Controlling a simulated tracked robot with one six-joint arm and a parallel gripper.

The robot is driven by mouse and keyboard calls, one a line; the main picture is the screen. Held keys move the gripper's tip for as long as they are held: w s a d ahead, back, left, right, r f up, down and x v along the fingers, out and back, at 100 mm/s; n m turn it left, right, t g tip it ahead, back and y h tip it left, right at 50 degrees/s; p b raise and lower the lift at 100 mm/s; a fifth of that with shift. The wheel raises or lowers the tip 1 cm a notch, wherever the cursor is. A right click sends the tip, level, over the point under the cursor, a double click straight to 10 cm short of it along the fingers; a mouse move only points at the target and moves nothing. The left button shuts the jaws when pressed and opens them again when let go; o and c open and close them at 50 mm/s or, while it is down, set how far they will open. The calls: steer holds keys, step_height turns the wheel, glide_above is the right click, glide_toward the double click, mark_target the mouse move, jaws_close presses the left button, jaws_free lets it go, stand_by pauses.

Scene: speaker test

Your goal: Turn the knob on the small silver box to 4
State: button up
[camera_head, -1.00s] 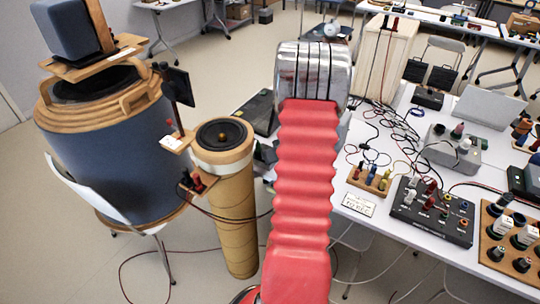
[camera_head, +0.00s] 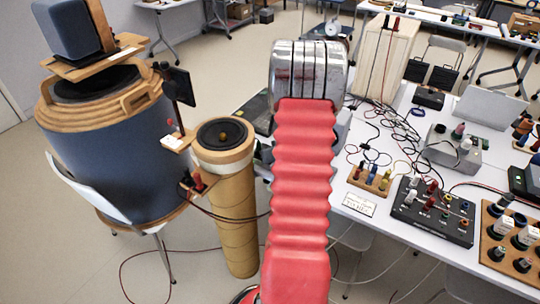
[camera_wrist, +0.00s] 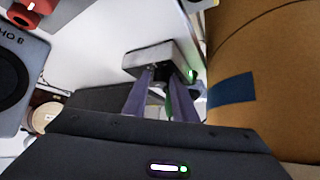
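In the wrist view a small silver-grey box (camera_wrist: 150,58) with a green light at its right end lies just beyond my gripper (camera_wrist: 160,74). The two purplish fingers reach to its near face and their tips stand apart. A dark part, perhaps the knob (camera_wrist: 157,84), shows between them. Whether the fingers touch it I cannot tell, and I cannot read any knob setting or mark. In the head view my red arm hides the gripper and this area. Another grey box (camera_head: 455,152) with knobs on top stands on the right table; I cannot tell if it is the same box.
A tan cylinder (camera_wrist: 265,70) with a blue patch is close on the right in the wrist view. A grey panel (camera_wrist: 18,75) and red parts are at the left. In the head view, loose cables (camera_head: 375,135) and terminal boards (camera_head: 432,210) lie on the white table.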

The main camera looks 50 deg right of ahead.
steer(key=shift+o, duration=1.4)
steer(key=shift+r, duration=0.15)
steer(key=v, duration=1.3)
steer(key=shift+s+a, duration=0.2)
steer(key=shift+a, duration=0.05)
steer(key=shift+r, duration=0.1)
